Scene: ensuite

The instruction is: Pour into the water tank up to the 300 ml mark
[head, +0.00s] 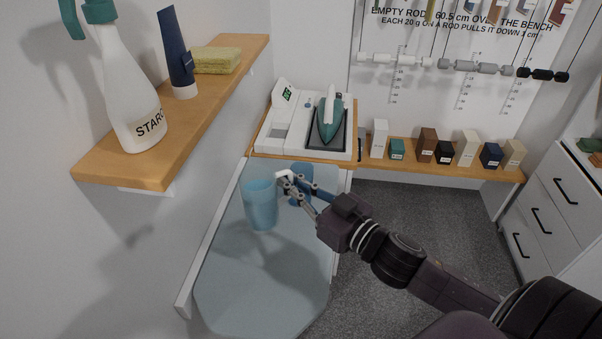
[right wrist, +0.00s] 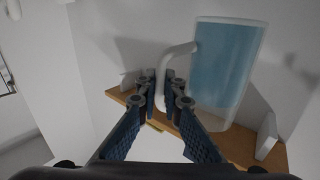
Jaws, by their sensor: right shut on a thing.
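A clear jug of blue liquid (head: 261,207) with a white handle is over the light blue ironing board in the head view. It looks upright there and fills the right of the right wrist view (right wrist: 224,70). My right gripper (head: 290,186) is shut on its white handle, with the jug body to the left of the fingers. I cannot tell whether the jug touches the board. A white steam station (head: 272,137) with a teal iron (head: 329,119) stands behind the board. I cannot make out the water tank or its 300 ml mark. My left gripper is not in view.
The ironing board (head: 255,290) is bare in front of the jug. A wooden wall shelf (head: 190,125) at left holds a spray bottle (head: 128,95), a dark blue tube (head: 176,55) and a sponge (head: 215,60). Several small boxes line a low bench (head: 375,160); white drawers (head: 548,205) stand right.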

